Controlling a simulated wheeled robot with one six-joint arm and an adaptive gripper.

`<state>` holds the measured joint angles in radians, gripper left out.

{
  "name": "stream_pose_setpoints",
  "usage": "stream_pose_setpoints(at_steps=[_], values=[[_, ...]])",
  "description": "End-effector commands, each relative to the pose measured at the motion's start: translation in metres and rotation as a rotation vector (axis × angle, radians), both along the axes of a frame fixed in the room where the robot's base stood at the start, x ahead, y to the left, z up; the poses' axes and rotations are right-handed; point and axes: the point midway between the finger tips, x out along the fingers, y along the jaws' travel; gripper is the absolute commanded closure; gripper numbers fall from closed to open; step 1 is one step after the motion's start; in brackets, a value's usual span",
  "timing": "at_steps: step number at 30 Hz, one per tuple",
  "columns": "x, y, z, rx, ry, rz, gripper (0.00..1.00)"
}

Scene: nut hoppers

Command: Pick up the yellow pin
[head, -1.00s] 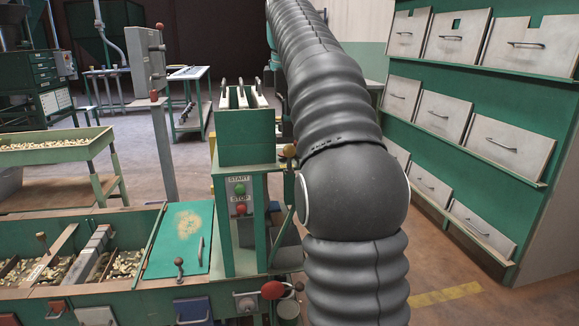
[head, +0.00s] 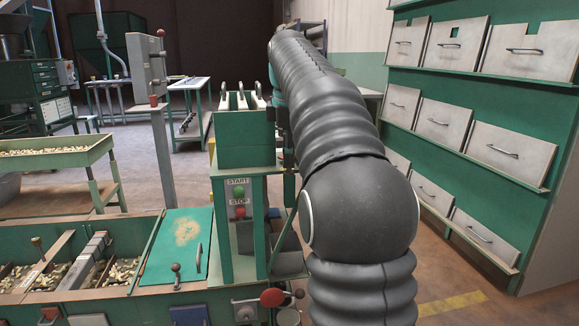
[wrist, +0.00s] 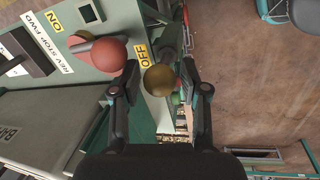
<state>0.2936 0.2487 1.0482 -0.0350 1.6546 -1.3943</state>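The yellow pin shows a dull yellow-brown ball head (wrist: 158,80) in the wrist view, beside the OFF label on a green machine panel. My gripper (wrist: 160,74) is open, with one dark finger on each side of the ball. A small gap shows on both sides, and the fingers do not appear to touch it. The pin's lower part is mostly hidden by the ball. In the head view my arm crosses the picture, and neither the gripper's fingertips nor the yellow ball can be made out.
A red ball knob (wrist: 110,55) is close to the left finger, near the ON label. A switch plate (wrist: 35,40) marked REV STOP FWD is further left. In the head view a START/STOP box (head: 239,199) is left of my arm. Metal-fronted hoppers (head: 433,121) line the right.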

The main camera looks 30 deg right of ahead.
Motion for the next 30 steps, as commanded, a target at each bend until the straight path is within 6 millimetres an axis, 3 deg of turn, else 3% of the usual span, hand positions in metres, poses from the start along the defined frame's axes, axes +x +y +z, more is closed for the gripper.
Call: stream_pose_setpoints(at_steps=[1, 5, 17, 30], values=[[0.0, 0.0, 0.0, 0.0, 0.0, 0.0, 0.68], [0.0, 0.0, 0.0, 0.0, 0.0, 0.0, 1.0], [0.0, 0.0, 0.005, 0.0, -0.001, 0.0, 1.0], [0.001, 0.0, 0.063, -0.001, -0.002, 0.0, 1.0]])
